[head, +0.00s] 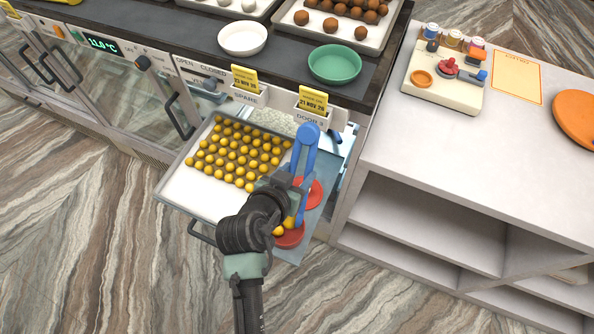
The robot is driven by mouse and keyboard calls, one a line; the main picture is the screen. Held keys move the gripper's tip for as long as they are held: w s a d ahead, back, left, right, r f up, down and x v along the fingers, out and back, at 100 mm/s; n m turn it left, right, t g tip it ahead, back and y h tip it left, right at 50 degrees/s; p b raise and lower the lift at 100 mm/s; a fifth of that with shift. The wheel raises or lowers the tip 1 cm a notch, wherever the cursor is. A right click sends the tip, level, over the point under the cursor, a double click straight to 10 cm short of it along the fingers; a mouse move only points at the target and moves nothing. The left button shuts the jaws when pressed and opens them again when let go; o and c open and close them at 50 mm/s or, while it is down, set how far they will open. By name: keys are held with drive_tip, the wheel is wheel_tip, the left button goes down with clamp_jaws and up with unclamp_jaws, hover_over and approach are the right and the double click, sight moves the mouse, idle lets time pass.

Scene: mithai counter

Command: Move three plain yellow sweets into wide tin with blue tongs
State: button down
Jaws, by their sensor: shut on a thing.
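The blue tongs (305,160) are in my gripper (288,190), which is shut on them. Their rounded end points to the counter and their lower end is near a red round piece (290,238). A few yellow sweets (279,231) show at that lower end, partly hidden by my arm; whether the tongs pinch one I cannot tell. A second red round piece (313,193) lies beside the tongs. I cannot tell whether either red piece is the wide tin. Many plain yellow sweets (233,155) sit in rows on a pulled-out metal tray (190,188), left of my gripper.
A white bowl (242,37) and a green bowl (335,64) stand on the dark counter, with trays of brown and white sweets behind. A pale table (440,150) with a board (445,82) of small items is at right. The patterned floor at left is clear.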

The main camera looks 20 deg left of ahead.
wheel_tip(320, 180, down, 8)
drive_tip(key=b, duration=0.6)
drive_tip(key=shift+f+b, duration=0.2)
drive_tip(key=shift+b, duration=0.2)
drive_tip(key=c, duration=0.7)
unclamp_jaws()
drive_tip(key=shift+r, duration=0.1)
wheel_tip(320, 180, up, 10)
drive_tip(key=p, duration=0.8)
drive_tip(key=shift+p, duration=0.35)
